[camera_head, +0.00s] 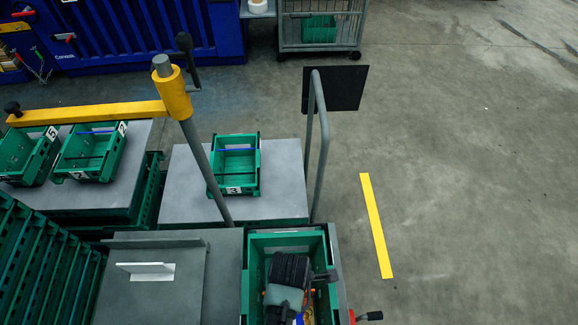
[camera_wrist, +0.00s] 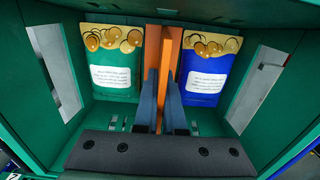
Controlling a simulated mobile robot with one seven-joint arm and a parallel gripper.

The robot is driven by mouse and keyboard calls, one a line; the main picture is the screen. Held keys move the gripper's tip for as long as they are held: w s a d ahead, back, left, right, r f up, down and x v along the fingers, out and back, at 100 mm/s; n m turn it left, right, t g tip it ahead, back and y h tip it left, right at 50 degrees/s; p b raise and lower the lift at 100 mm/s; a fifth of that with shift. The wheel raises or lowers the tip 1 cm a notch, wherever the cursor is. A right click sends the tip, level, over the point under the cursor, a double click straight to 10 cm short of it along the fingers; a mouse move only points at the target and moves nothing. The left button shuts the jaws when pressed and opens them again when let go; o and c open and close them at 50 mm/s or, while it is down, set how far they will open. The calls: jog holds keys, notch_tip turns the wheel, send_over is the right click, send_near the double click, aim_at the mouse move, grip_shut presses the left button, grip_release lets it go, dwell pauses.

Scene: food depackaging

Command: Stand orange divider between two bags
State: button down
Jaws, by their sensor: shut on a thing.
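In the wrist view, my gripper (camera_wrist: 165,92) is shut on the orange divider (camera_wrist: 172,55), which is seen nearly edge-on and upright inside the green crate (camera_wrist: 125,118). A green bag (camera_wrist: 115,75) with a white label lies to the divider's left and a blue bag (camera_wrist: 203,78) to its right. Both bags show round yellow-brown food pictures along the top. Whether the divider's lower edge touches the crate floor cannot be told. In the head view, my gripper (camera_head: 287,290) is inside the crate (camera_head: 258,240) and hides most of its contents.
Smaller green crates stand on the middle grey table (camera_head: 180,190) and the left grey table (camera_head: 132,160). A yellow bar (camera_head: 90,113) on a post and a bent grey handle (camera_head: 322,130) rise nearby. The floor at right is open, with a yellow line (camera_head: 376,225).

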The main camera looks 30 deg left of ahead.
jog(key=c, duration=1.4)
grip_release()
jog(key=shift+f, duration=0.1)
jog(key=shift+c, duration=0.2)
jog(key=o, duration=0.4)
jog(key=shift+o, duration=0.2)
notch_tip(320, 180, up, 12)
jog(key=shift+r, duration=0.15)
jog(key=shift+w, duration=0.1)
